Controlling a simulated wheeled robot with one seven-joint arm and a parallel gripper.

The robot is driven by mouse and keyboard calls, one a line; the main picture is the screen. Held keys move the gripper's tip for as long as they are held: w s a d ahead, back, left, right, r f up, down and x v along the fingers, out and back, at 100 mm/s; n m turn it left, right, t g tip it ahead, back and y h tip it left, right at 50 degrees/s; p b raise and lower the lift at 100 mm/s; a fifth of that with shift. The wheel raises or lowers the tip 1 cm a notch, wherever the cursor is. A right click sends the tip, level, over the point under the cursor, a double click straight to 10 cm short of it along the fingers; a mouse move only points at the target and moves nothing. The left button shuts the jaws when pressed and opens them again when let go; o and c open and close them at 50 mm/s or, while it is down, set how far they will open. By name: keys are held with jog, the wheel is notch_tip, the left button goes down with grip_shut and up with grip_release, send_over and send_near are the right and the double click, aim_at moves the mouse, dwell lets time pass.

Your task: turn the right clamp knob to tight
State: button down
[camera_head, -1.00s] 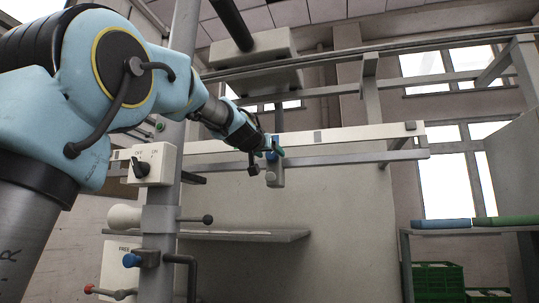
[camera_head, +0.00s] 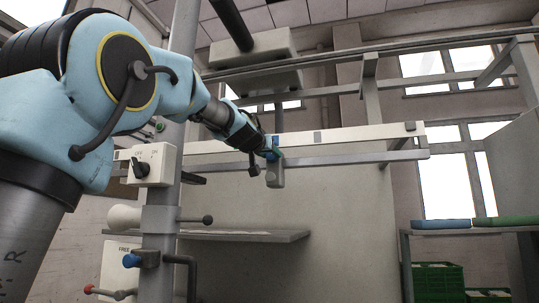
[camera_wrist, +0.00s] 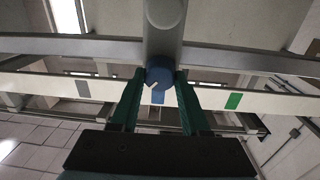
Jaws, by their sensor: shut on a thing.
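The right clamp knob is a blue round knob (camera_wrist: 160,74) with a white mark on its face, mounted on a grey clamp block (camera_wrist: 163,25) in the wrist view. My gripper (camera_wrist: 158,78) has its two green fingers on either side of the knob, shut on it. In the head view my gripper (camera_head: 272,150) is at the blue knob on the grey clamp block (camera_head: 275,176), which hangs at the pale rail (camera_head: 350,135). The fingers partly hide the knob there.
A grey post (camera_head: 158,220) carries an OFF/ON switch box (camera_head: 154,165), a ball-ended lever (camera_head: 207,219) and another blue knob (camera_head: 132,260). A grey shelf (camera_head: 240,235) lies below my arm. Green crates (camera_head: 437,278) stand at the lower right.

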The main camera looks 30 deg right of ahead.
jog(key=shift+n, duration=0.3)
jog(key=n, duration=0.8)
jog(key=n+p, duration=0.1)
jog(key=n, duration=0.3)
jog(key=shift+w+f+n+t, duration=0.1)
jog(key=shift+n+t, duration=0.2)
jog(key=shift+f+n, duration=0.1)
jog(key=shift+n, duration=1.4)
jog(key=shift+c, duration=1.9)
grip_release()
